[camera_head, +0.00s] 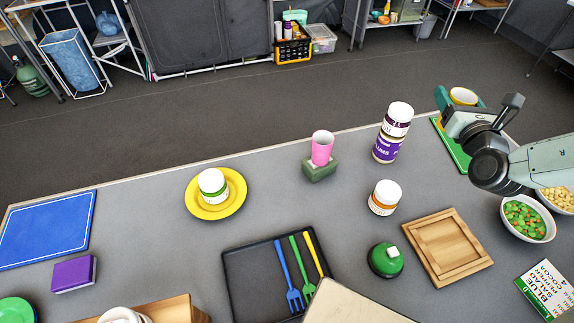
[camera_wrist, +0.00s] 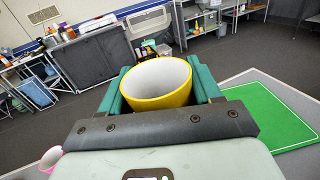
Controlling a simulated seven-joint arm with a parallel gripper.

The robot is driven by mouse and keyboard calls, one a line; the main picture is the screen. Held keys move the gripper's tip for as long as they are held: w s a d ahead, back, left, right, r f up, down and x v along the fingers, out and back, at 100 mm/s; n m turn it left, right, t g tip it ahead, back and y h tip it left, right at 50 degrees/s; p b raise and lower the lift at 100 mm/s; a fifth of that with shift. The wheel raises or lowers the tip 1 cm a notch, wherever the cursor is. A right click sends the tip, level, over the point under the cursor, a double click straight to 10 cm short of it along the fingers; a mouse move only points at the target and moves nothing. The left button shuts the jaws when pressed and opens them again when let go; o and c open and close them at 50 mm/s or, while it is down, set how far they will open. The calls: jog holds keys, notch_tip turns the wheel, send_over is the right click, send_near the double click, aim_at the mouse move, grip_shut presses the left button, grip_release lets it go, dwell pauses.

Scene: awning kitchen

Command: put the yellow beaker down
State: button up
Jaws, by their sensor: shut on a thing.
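The yellow beaker (camera_head: 462,96) is at the upper right in the head view, at the far edge of the counter. It has a white inside. My gripper (camera_head: 452,101) is shut on it. In the wrist view the beaker (camera_wrist: 157,84) sits upright between the green fingers of my gripper (camera_wrist: 160,88), with its open rim facing up. A green board (camera_head: 452,146) lies on the counter below my gripper, partly hidden by my arm; it also shows in the wrist view (camera_wrist: 268,117). I cannot tell the gap between beaker and board.
A pink cup (camera_head: 322,147) stands on a green block. A bowl of peas and carrots (camera_head: 528,218) and a wooden tray (camera_head: 445,247) are nearer. The grey counter between the jars and the green board is clear.

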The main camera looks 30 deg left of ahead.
jog(key=s+a+n+g+y, duration=0.2)
jog(key=s+a, duration=0.3)
jog(key=a, duration=0.8)
jog(key=s+a+n+g+y, duration=0.2)
jog(key=s+a, duration=0.3)
jog(key=a, duration=0.9)
jog(key=s+a+n+g+y, duration=0.2)
jog(key=s+a, duration=0.4)
jog(key=a, duration=0.8)
jog(key=shift+y, duration=0.6)
jog(key=f, duration=1.7)
jog(key=shift+s, duration=0.2)
jog(key=shift+f, duration=2.05)
jog(key=shift+f, duration=0.15)
jog(key=o, duration=1)
jog(key=shift+o, duration=0.2)
